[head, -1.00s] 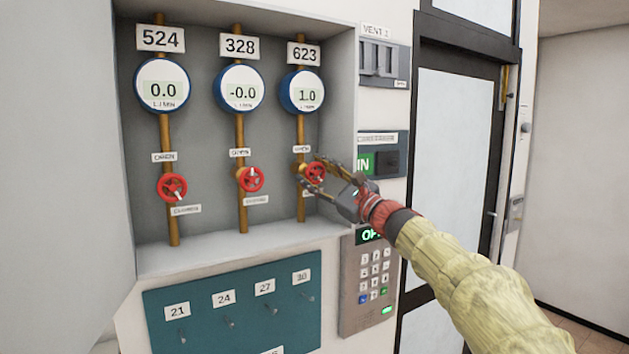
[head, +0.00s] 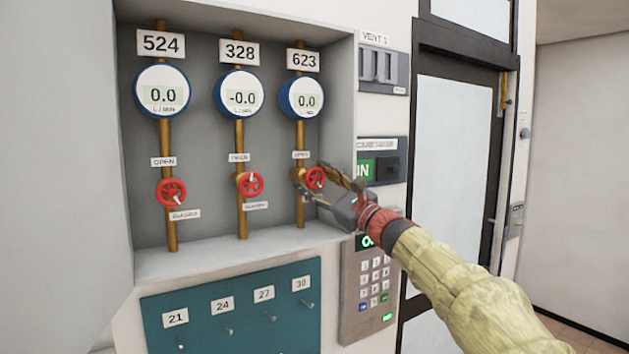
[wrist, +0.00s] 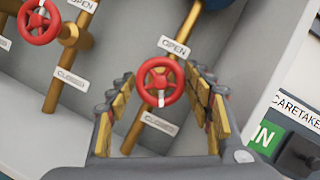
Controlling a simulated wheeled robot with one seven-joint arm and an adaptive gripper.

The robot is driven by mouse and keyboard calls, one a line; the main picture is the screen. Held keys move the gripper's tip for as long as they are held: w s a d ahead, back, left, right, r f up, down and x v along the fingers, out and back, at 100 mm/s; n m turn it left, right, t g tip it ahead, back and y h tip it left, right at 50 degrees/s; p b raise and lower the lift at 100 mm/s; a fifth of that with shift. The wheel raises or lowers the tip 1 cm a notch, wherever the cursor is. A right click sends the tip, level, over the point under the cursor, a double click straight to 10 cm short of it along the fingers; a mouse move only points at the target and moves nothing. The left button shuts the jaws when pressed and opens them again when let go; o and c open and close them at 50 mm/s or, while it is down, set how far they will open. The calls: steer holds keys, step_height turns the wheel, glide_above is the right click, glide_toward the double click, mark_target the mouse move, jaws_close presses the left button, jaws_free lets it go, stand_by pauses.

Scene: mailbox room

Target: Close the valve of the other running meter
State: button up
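Three meters hang in a grey wall recess, numbered 524, 328 and 623. Meter 524 (head: 162,91) reads 0.0, meter 328 (head: 239,92) reads -0.0 and meter 623 (head: 302,99) reads 0.0. Below each is a red valve wheel on a brass pipe: the 524 wheel (head: 171,192), the 328 wheel (head: 251,184) and the 623 wheel (head: 316,178). In the wrist view the 623 wheel (wrist: 160,82) lies between my fingers, with its white mark toward the CLOSED label (wrist: 158,123). My gripper (head: 323,178) is open around that wheel, with gaps on both sides.
A teal key board (head: 240,311) with hooks numbered 21, 24, 27 and 30 is below the recess. A keypad (head: 369,285) is beneath my gripper. The recess's right wall (head: 341,110) stands close to my gripper. A dark-framed door (head: 455,180) is at right.

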steer(key=shift+o, duration=1)
steer(key=shift+r, duration=0.15)
steer(key=shift+s, duration=0.1)
steer(key=shift+s+d, duration=0.1)
steer(key=shift+d, duration=0.05)
steer(key=v, duration=1.1)
steer(key=shift+s+d+f, duration=0.15)
steer(key=shift+d+f, duration=0.05)
steer(key=shift+f, duration=0.05)
